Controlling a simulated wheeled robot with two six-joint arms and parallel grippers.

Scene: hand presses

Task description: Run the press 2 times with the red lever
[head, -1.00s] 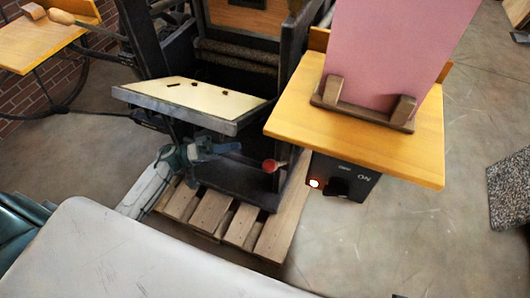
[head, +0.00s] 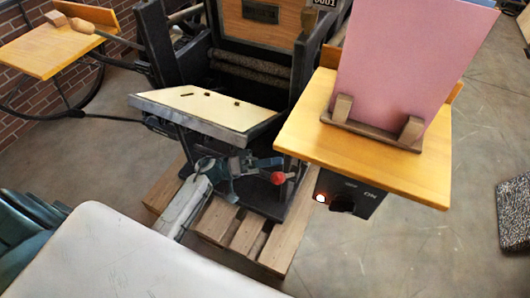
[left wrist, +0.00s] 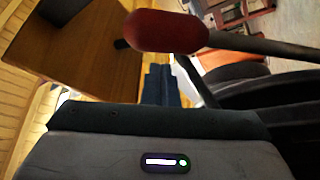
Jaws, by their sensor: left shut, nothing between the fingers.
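The red lever ends in a red knob (head: 278,178) low at the front of the press (head: 160,45), beside its right post. In the left wrist view the red knob (left wrist: 165,32) is large and close, with its dark rod running off to the right. My left gripper (head: 281,161) is shut and empty, its fingertips just above the knob in the head view. The fingers also show in the left wrist view (left wrist: 160,85), below the knob in the picture. I cannot tell whether they touch the lever. The press has a cream bed (head: 225,108). My right gripper is out of view.
A wooden shelf (head: 310,120) with a pink sheet (head: 405,60) juts out to the right. Under it hangs a dark control box (head: 345,198) marked ON, with a lit lamp. The press stands on a wooden pallet (head: 275,240).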

